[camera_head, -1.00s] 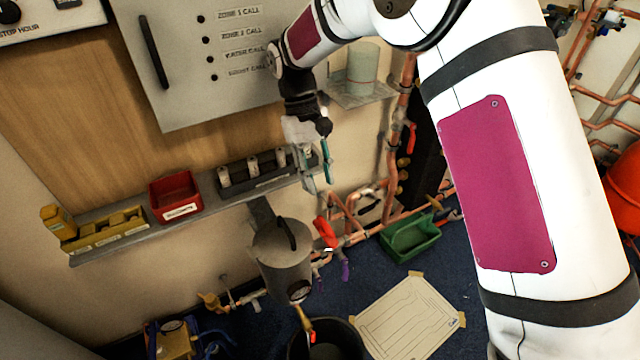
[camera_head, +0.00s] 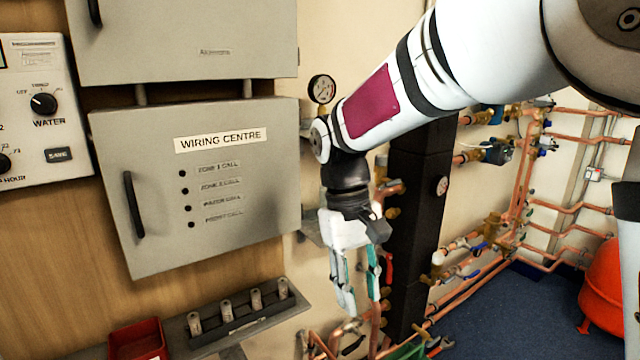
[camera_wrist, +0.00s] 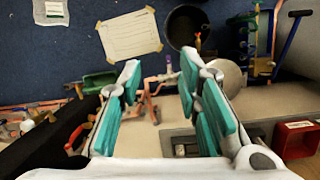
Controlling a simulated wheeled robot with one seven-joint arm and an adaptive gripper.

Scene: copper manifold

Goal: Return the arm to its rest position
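My gripper (camera_head: 358,292) hangs fingers-down in front of the copper pipes, to the right of the grey wiring centre cabinet (camera_head: 245,240). In the wrist view its two teal-padded fingers (camera_wrist: 160,105) stand well apart with nothing between them. My arm reaches in from the upper right in the head view.
A shelf rack (camera_head: 238,318) with several grey cylinders and a red bin (camera_head: 138,340) sit below the cabinet. A dark column (camera_head: 418,230) stands right of my gripper. A red vessel (camera_head: 605,290) is at far right. A black bucket (camera_wrist: 184,27) and taped sheet (camera_wrist: 128,36) lie below.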

